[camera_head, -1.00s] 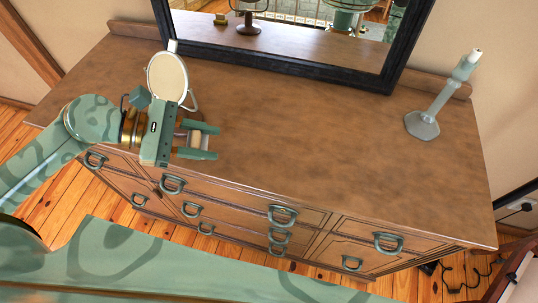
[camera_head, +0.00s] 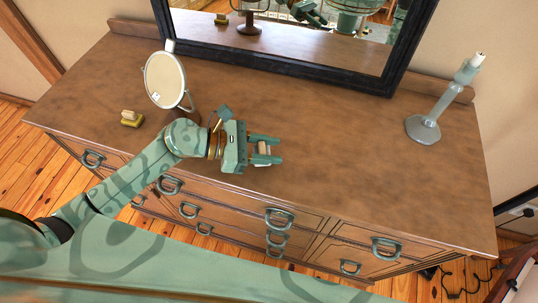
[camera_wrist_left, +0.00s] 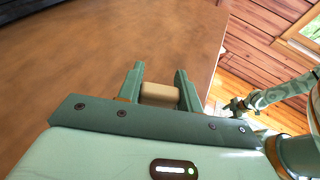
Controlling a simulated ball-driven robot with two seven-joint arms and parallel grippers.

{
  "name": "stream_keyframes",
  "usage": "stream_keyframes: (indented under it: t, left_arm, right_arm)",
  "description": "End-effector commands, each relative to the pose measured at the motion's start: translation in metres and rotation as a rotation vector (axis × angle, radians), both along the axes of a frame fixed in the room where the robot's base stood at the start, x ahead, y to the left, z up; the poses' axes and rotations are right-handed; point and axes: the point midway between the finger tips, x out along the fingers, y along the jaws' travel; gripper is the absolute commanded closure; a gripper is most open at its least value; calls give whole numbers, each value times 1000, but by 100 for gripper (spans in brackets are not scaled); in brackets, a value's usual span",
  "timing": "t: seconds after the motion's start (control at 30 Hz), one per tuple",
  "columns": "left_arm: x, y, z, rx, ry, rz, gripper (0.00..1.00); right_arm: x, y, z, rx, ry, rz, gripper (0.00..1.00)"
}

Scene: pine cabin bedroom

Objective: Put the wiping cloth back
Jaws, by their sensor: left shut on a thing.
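My left gripper (camera_head: 266,151) is low over the front middle of the brown dresser top (camera_head: 330,135). Its fingers are shut on a small beige block-like piece, which looks to be the wiping cloth (camera_head: 264,148). In the left wrist view the cloth (camera_wrist_left: 159,94) sits between the two green fingers (camera_wrist_left: 158,85), its far side hidden. I cannot tell whether it touches the wood. Far off at the right of that view is a green arm of mine with its gripper (camera_wrist_left: 236,106), too small to read.
A round mirror (camera_head: 165,80) stands behind my left arm. A small yellow and beige item (camera_head: 131,118) sits at the dresser's left. A grey candlestick (camera_head: 425,127) stands at the right. A black-framed mirror (camera_head: 290,66) leans at the back.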

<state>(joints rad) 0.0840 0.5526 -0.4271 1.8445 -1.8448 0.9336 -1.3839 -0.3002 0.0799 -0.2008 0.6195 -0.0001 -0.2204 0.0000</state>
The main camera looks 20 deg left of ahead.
Motion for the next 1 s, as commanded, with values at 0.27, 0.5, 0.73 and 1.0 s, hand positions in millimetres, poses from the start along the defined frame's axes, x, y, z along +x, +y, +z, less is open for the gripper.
stream_keyframes:
  t: [0.27, 0.5, 0.73, 1.0]
  left_arm:
    - [1, -2, -34, -1, 1, 0, 94]
    - [1, -2, -34, -1, 0, 0, 94]
    - [1, -2, -35, -1, 0, -1, 43]
    - [1, -2, -33, -1, 0, 0, 43]
  right_arm:
    - [-1, -1, -7, -2, 2, -1, 46]
    - [-1, -1, -7, -1, 2, -2, 46]
    - [-1, -1, -9, -2, 3, -2, 46]
    - [0, -1, -6, -1, 1, -1, 46]
